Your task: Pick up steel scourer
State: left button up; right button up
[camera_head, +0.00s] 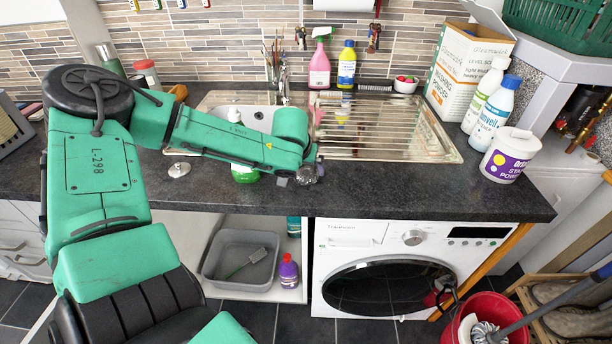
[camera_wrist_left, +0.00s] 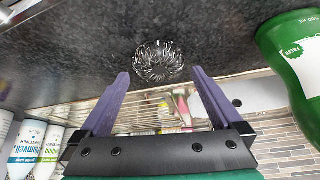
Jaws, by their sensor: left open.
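The steel scourer (camera_wrist_left: 158,62) is a curly silver ring of metal on the dark worktop. In the wrist view it lies just beyond and between my left gripper's two purple fingertips. In the head view the scourer (camera_head: 306,174) sits near the counter's front edge, beside the end of my left arm. My left gripper (camera_wrist_left: 162,78) is open with nothing between its fingers. In the head view the gripper (camera_head: 306,172) is mostly hidden by its own arm. My right gripper is in neither view.
A green bottle (camera_wrist_left: 298,55) stands close beside the left gripper; it shows partly behind my arm in the head view (camera_head: 245,173). The sink drainer (camera_head: 385,128) is behind. White bottles (camera_head: 492,112) and a purple-labelled tub (camera_head: 509,156) stand at right. The counter between is clear.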

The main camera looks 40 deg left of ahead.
aim_at(306, 171)
pick_arm(q)
jog(key=x, duration=0.3)
jog(key=shift+s, duration=0.1)
jog(key=shift+w+f, duration=0.3)
jog(key=shift+s, duration=0.1)
jog(key=c, duration=1.1)
jog(key=shift+o, duration=0.2)
jog(key=shift+r, duration=0.15)
